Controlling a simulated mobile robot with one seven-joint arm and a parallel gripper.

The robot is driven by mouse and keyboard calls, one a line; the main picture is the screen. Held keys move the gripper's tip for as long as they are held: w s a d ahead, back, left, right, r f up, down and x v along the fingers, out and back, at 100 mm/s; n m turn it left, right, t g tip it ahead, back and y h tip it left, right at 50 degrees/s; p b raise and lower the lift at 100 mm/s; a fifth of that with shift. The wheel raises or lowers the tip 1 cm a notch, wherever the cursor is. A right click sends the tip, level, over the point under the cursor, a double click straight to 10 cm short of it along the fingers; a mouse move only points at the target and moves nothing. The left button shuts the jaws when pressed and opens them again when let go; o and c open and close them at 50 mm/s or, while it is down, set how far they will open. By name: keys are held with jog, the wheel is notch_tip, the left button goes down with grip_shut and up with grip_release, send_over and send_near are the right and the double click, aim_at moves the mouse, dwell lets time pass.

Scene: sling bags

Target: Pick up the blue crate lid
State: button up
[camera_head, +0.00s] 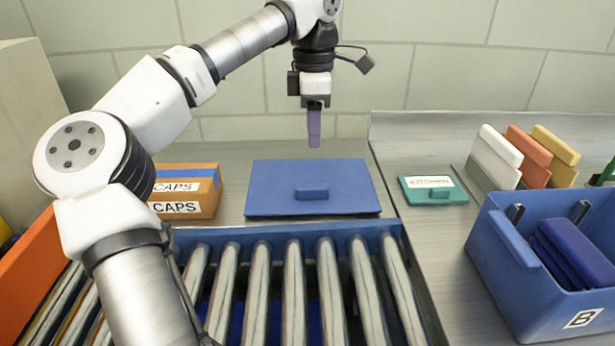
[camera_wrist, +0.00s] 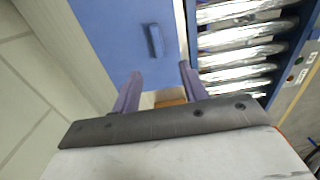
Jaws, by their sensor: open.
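The blue crate lid (camera_head: 345,185) lies flat on the grey counter, behind the roller conveyor. It has a small raised blue handle (camera_head: 312,193) near its middle. My gripper (camera_head: 314,143) is above the lid's back edge in the head view, apart from it and pointing down. In the wrist view the lid (camera_wrist: 110,30) and its handle (camera_wrist: 154,40) show beyond the two purple fingers. The gripper (camera_wrist: 160,85) is open there, with nothing between the fingers.
A roller conveyor (camera_head: 300,238) with a blue frame runs in front of the lid. An orange box marked CAPS (camera_head: 190,190) stands left. A small green lid (camera_head: 440,196) lies right. A blue crate marked B (camera_head: 510,290) and upright coloured panels (camera_head: 530,155) stand farther right.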

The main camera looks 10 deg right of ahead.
send_over(313, 186)
jog(key=f, duration=0.7)
jog(key=shift+s+a+f, duration=0.1)
jog(key=shift+s+f, duration=0.25)
jog(key=shift+f, duration=0.05)
jog(key=shift+w+f+p, duration=0.2)
jog(key=shift+f+p, duration=0.05)
jog(key=shift+f, duration=1.05)
jog(key=shift+w+f+p, duration=0.2)
jog(key=shift+f+p, duration=0.05)
jog(key=shift+f, duration=1.05)
grip_shut()
